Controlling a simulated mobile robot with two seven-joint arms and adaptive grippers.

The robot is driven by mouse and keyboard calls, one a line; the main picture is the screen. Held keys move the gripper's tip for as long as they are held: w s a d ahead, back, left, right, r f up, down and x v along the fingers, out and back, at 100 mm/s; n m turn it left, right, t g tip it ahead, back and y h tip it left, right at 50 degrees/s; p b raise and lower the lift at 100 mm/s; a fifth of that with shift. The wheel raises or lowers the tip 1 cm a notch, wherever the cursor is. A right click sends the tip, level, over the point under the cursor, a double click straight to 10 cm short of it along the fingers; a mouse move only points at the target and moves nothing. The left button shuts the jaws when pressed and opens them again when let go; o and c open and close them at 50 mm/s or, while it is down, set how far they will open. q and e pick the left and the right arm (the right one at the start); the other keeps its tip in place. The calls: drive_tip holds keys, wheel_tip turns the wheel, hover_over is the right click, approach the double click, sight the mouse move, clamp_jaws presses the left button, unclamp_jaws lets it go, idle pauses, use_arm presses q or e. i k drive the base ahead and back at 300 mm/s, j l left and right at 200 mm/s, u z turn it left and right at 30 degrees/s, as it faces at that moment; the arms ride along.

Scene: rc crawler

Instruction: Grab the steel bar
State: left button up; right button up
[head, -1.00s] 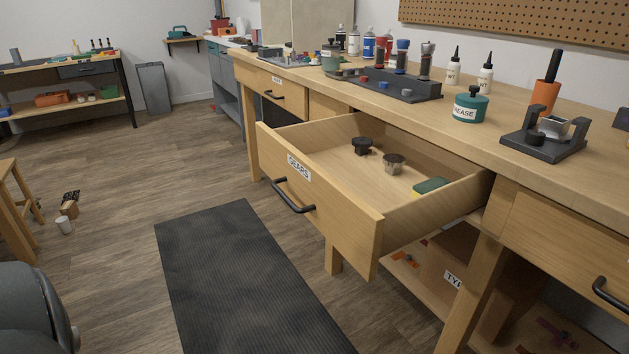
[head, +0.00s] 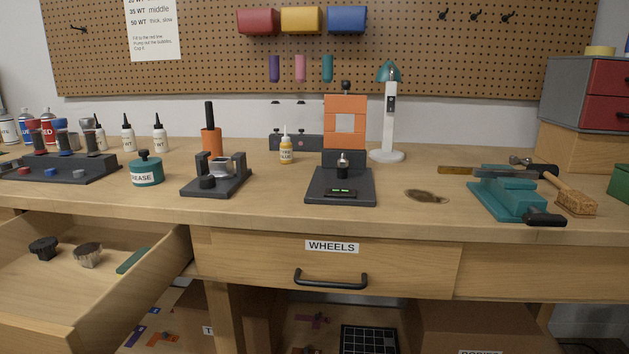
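A thin flat bar (head: 456,170), brownish at its left end and grey to the right, lies across the top of the teal vise (head: 510,198) on the right of the workbench. It is the only bar-like piece I see that may be the steel bar; I cannot tell its metal for sure, nor whether the vise jaws clamp it. Neither of my grippers shows in the head view.
A black station with an orange panel (head: 340,187) stands mid-bench. The gears drawer (head: 100,318) is open at left; the wheels drawer (head: 330,262) is shut. Bare benchtop (head: 430,215) lies left of the vise.

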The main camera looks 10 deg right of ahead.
sight(477, 172)
drive_tip(key=z, duration=1.25)
drive_tip(key=l+z, duration=0.15)
drive_tip(key=l, duration=0.5)
